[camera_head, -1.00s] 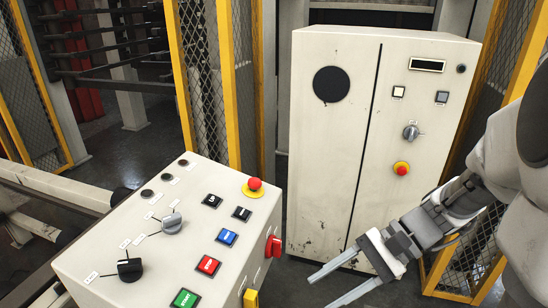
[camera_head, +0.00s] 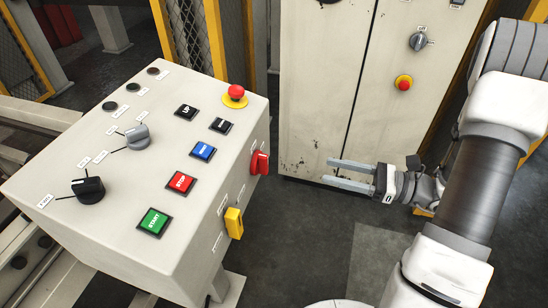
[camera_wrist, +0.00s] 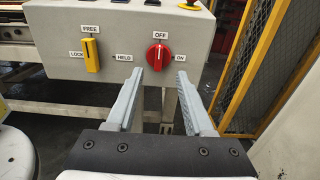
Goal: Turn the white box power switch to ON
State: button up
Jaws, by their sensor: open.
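The white control box (camera_head: 120,232) stands at the left in the head view, with buttons on its sloped top. Its red power switch (camera_head: 259,162) is on the right side face. In the wrist view the red switch (camera_wrist: 158,57) sits between an OFF label (camera_wrist: 160,36) above and an ON label (camera_wrist: 180,62) to its right. Its handle stands nearly upright, pointing to OFF. My gripper (camera_head: 349,174) is open and empty, to the right of the box and apart from it. In the wrist view its fingers (camera_wrist: 156,90) point towards the switch, a little below it.
A yellow selector (camera_wrist: 91,55) labelled FREE, LOCK and HELD is left of the red switch; it also shows in the head view (camera_head: 233,223). A red emergency button (camera_head: 235,92) tops the box. A tall white cabinet (camera_head: 325,90) stands behind. Bare floor lies between.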

aim_at(261, 164)
jog(key=b+x, duration=0.1)
jog(key=x, duration=1.3)
jog(key=shift+a+b, duration=0.35)
jog(key=shift+w, duration=0.1)
jog(key=shift+f, duration=0.1)
grip_shut()
